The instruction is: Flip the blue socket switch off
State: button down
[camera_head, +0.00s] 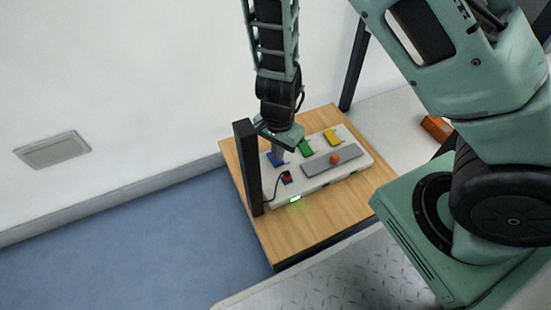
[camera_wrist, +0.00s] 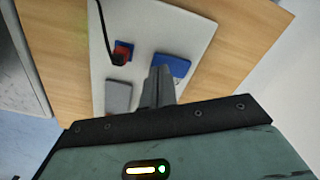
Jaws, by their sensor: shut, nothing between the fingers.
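A white panel (camera_head: 330,178) lies on a wooden table top. A blue flat piece (camera_head: 275,160) sits at its left end, and it shows as a blue rectangle in the wrist view (camera_wrist: 173,65). Near it, a red plug (camera_head: 286,180) with a black cable sits on a blue base, also seen in the wrist view (camera_wrist: 121,53). I cannot tell which blue part is the switch, nor its on or off position. My gripper (camera_head: 278,151) is shut and empty, pointing down over the blue flat piece. Its fingertips (camera_wrist: 160,73) appear beside the blue rectangle; contact is unclear.
A dark upright post (camera_head: 248,165) stands close left of my gripper.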

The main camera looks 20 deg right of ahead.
jog(key=shift+f+b, duration=0.65)
jog(key=shift+f, duration=0.15)
jog(key=shift+r, duration=0.1)
dwell(0.3)
notch_tip(320, 180, up, 7)
jog(key=p, duration=0.7)
dwell(0.5)
